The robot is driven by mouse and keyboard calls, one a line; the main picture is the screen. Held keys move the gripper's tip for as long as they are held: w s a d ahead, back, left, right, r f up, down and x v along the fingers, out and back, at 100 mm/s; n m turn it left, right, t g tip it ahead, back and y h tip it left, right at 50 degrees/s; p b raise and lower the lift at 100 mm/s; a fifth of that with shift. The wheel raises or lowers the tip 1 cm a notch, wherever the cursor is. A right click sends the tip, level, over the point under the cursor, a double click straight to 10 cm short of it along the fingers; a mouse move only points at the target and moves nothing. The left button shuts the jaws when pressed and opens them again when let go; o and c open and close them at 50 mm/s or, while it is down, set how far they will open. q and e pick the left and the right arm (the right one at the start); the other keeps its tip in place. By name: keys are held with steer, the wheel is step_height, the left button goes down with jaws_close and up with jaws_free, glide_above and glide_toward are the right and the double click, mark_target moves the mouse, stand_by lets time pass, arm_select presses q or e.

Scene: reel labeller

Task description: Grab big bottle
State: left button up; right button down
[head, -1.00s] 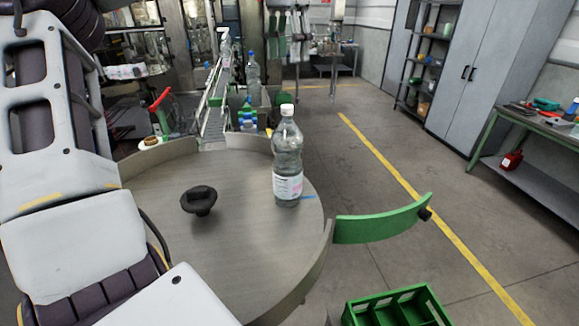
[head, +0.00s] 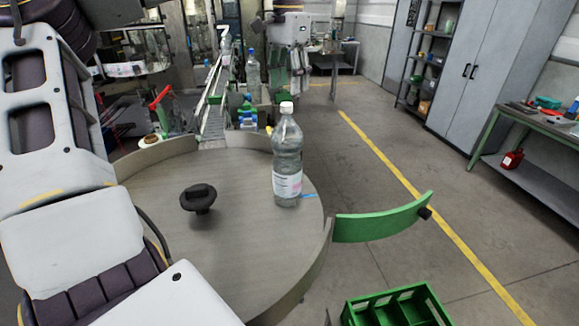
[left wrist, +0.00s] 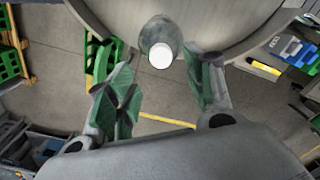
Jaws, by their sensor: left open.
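The big bottle (head: 287,165) is clear plastic with a white cap and a white-and-pink label. It stands upright near the right edge of the round grey table in the head view. In the left wrist view the big bottle (left wrist: 161,42) is seen from above, cap towards me. My left gripper (head: 292,83) points down above and behind the bottle's cap in the head view. Its green-padded fingers are spread and empty. In the wrist view the bottle lies between the finger directions, towards the top of the picture. My right gripper is not in view.
The round table (head: 240,250) has a black knob (head: 199,198) in its middle. A green curved guide (head: 383,220) juts out right, above a green crate (head: 400,305). A conveyor (head: 214,115) with another bottle (head: 253,72) is behind. Floor to the right is open.

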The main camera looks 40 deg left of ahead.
mark_target(289, 103)
arm_select(q)
steer(key=shift+f, duration=0.65)
steer(key=shift+w+f+p, duration=0.1)
steer(key=shift+f+p, duration=0.4)
steer(key=shift+f, duration=2.1)
jaws_close()
steer(key=shift+r, duration=0.15)
